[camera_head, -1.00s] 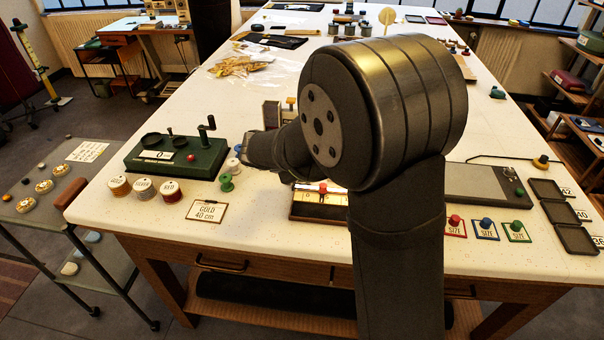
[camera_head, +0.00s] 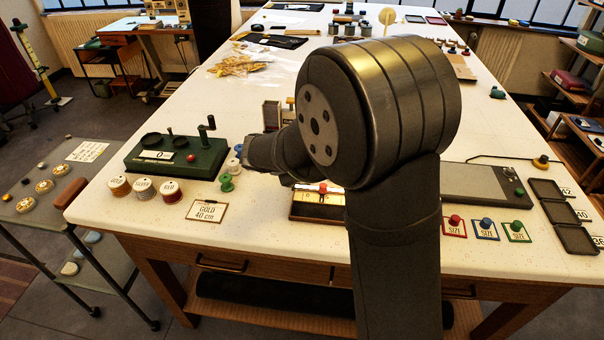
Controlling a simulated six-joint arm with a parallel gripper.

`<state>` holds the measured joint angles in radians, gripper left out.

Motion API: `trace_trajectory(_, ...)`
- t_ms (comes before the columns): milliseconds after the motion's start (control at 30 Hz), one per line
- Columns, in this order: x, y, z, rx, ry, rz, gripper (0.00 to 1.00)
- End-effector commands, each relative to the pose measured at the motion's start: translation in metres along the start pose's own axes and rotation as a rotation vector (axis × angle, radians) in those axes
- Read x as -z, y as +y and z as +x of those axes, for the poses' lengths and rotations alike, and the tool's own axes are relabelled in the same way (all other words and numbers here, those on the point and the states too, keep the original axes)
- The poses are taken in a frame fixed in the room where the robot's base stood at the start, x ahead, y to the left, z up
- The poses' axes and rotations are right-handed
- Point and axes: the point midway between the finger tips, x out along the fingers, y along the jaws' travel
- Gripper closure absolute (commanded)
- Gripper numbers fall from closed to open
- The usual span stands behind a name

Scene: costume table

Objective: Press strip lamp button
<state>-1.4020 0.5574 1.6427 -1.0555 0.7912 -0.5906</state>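A thin dark bar (camera_head: 500,157) lies at the right of the table and runs to a small yellow-orange button (camera_head: 541,161) on a dark base. This may be the strip lamp and its button, but I cannot tell for sure. A grey flat panel (camera_head: 478,183) with small green buttons lies just in front of it. My arm fills the middle of the view, and its dark far end, with my gripper (camera_head: 254,152), is over the table near the green device, well left of the yellow-orange button. The fingers cannot be made out.
A green cranked device (camera_head: 176,157), several thread spools (camera_head: 171,191) and a GOLD 40 cm card (camera_head: 206,211) stand at the left. Red (camera_head: 454,220), blue (camera_head: 486,224) and green (camera_head: 516,227) knobs and dark trays (camera_head: 561,213) line the front right. A shallow wooden box (camera_head: 318,205) is partly hidden by my arm.

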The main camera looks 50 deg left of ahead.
Motion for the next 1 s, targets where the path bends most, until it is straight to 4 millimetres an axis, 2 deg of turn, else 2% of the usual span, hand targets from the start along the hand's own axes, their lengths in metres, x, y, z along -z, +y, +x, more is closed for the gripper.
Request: trace_trajectory(1000, 0.0041, -0.0041, 0.0057, 0.000, 0.000, -0.001, 1.00)
